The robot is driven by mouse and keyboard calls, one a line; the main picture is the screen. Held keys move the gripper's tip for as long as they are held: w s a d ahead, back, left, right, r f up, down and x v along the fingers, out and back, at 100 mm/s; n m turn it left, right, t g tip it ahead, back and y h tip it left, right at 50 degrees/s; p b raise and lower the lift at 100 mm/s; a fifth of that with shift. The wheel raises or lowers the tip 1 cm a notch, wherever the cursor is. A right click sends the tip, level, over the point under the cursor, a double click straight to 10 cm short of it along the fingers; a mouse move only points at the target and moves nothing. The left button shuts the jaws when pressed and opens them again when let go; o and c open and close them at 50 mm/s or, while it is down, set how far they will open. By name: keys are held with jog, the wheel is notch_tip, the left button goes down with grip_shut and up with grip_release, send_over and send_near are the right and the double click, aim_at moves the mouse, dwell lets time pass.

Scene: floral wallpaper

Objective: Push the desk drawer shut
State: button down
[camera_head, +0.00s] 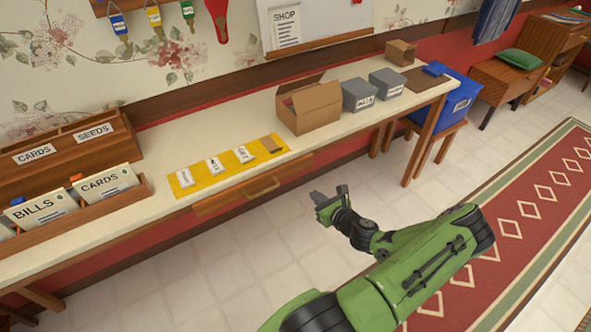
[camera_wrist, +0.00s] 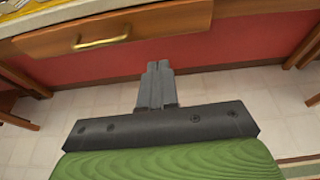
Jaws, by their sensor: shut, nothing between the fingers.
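The desk drawer (camera_head: 220,201) is a wooden front with a brass handle (camera_head: 262,187), set under the cream-topped desk (camera_head: 160,208). In the wrist view the drawer front (camera_wrist: 160,30) spans the top of the picture, with its handle (camera_wrist: 101,42) left of centre. How far the drawer stands out is hard to tell. My gripper (camera_head: 318,198) is shut and empty, apart from the drawer, to the right of its handle in the head view. In the wrist view my gripper fingers (camera_wrist: 157,68) are together, pointing toward the space below the drawer front.
On the desk lie a yellow mat (camera_head: 205,183) with labelled packets, an open cardboard box (camera_head: 310,107) and grey boxes (camera_head: 358,95). Card racks (camera_head: 130,204) stand at the left. A blue bin (camera_head: 458,98) sits at the right. The tiled floor (camera_head: 300,245) before the desk is clear.

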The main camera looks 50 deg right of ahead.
aim_at(289, 172)
jog(key=b+x, duration=0.1)
jog(key=x, duration=0.3)
jog(key=b+x, duration=0.1)
jog(key=x, duration=0.3)
jog(key=r+b+x, duration=0.1)
jog(key=x, duration=0.4)
jog(key=shift+w+d, duration=0.1)
jog(key=shift+d, duration=0.05)
jog(key=shift+w+d, duration=0.1)
jog(key=shift+w, duration=0.3)
